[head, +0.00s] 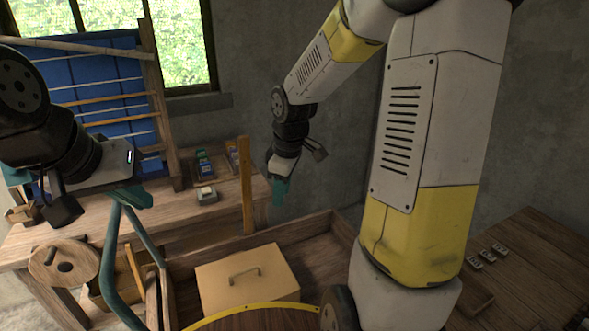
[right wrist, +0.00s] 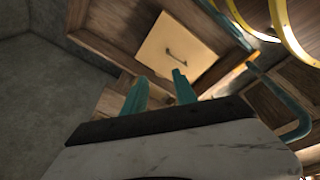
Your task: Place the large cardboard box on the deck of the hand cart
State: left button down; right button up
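A tan, box-like block with a handle on top (head: 245,285), likely the cardboard box, sits inside a low-walled wooden frame (head: 262,241). It also shows in the right wrist view (right wrist: 172,42). I cannot tell whether this frame is the cart's deck. A bent teal tube (head: 108,262), perhaps the cart's handle, rises at the frame's left. My right gripper (head: 279,190) hangs above and behind the box, apart from it; its teal fingers (right wrist: 160,88) are spread and empty. My left gripper (head: 130,197) is at the top of the teal tube; its finger gap is hidden.
A wooden bench (head: 190,215) with small coloured packets stands at the back left, below a blue-panelled rack (head: 105,90). A wooden post (head: 246,185) stands behind the frame. A yellow-rimmed round wooden piece (head: 262,318) is in front. Another table (head: 535,250) is at right.

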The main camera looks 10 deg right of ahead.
jog(key=s+d+r+m+t+y, duration=0.1)
jog(key=s+r+m+t, duration=0.3)
jog(key=s+r+m, duration=0.7)
jog(key=shift+s+d+r, duration=0.5)
jog(key=shift+s+r, duration=1.3)
jog(key=shift+s, duration=1)
jog(key=shift+c, duration=0.2)
